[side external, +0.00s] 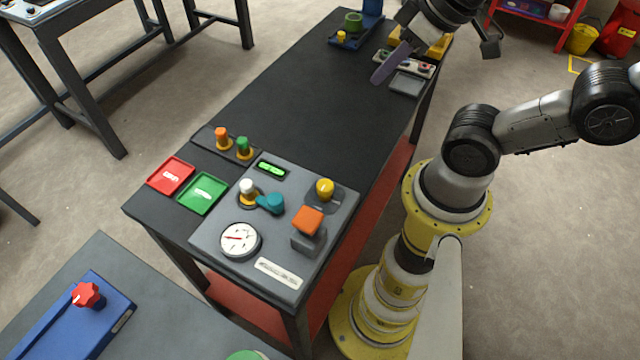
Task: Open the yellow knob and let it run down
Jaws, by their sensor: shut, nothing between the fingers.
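A yellow knob (324,187) stands on a dark plate at the right rear of the grey panel (225,205), near the front end of the black table. A smaller yellow piece (341,37) sits on a blue stand at the table's far end; I cannot tell whether it is a knob. My gripper (390,64) is at the far right of the table, well away from the panel knob. It appears shut, with a narrow purple part pointing down-left over the table. Its fingertips are small and partly hard to make out.
The panel also bears a white knob (247,187), a teal piece (272,202), an orange-topped block (308,220), a gauge (240,240) and a green-lit display (271,168). Orange (222,137) and green (242,146) knobs stand behind. The table's middle is clear.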

